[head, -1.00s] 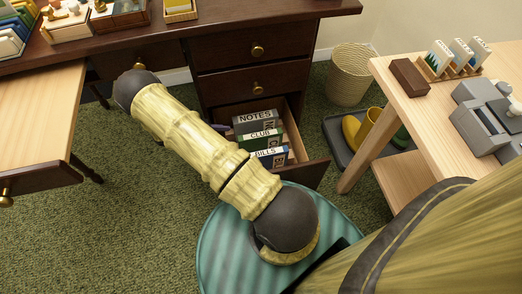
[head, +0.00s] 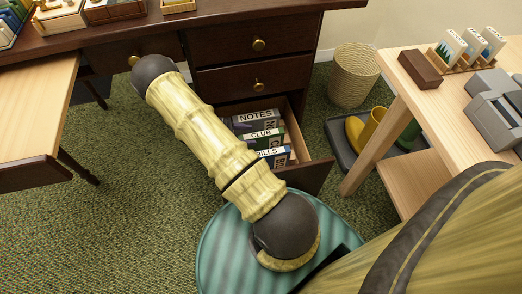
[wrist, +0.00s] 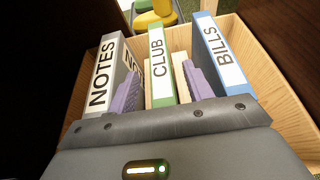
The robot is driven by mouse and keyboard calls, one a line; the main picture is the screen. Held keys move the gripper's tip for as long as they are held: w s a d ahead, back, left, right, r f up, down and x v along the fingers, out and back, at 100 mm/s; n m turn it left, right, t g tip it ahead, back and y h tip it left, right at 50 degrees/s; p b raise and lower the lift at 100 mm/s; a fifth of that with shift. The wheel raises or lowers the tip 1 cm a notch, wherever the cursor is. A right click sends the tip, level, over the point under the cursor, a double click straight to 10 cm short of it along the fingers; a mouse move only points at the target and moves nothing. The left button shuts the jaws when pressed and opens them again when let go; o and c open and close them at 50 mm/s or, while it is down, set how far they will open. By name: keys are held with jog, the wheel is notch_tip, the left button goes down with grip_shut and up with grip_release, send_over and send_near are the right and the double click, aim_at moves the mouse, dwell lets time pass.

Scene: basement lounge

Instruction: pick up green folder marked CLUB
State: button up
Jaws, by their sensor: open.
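The green folder marked CLUB (wrist: 161,70) stands upright in the open drawer (head: 318,172), between the grey NOTES folder (wrist: 103,75) and the blue BILLS folder (wrist: 222,52). The CLUB folder (head: 262,138) also shows in the head view, partly covered by my arm. In the wrist view my gripper (wrist: 160,76) is open, with one purple finger on each side of the CLUB folder. The left finger is in the gap beside NOTES, the right one in the gap beside BILLS. I cannot tell whether either finger touches a folder. In the head view my arm mostly hides the gripper.
The drawer belongs to a dark wooden desk (head: 220,50). A woven basket (head: 354,76) and a tray (head: 342,140) with yellow and green boots stand to its right. A light wooden table (head: 432,105) is at the right, another light surface (head: 30,105) at the left.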

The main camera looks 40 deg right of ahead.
aim_at(257, 134)
jog(key=b+x, duration=0.1)
jog(key=x, duration=0.2)
jog(key=shift+d, duration=0.25)
jog(key=shift+r, duration=0.1)
jog(key=shift+s, duration=0.1)
grip_shut()
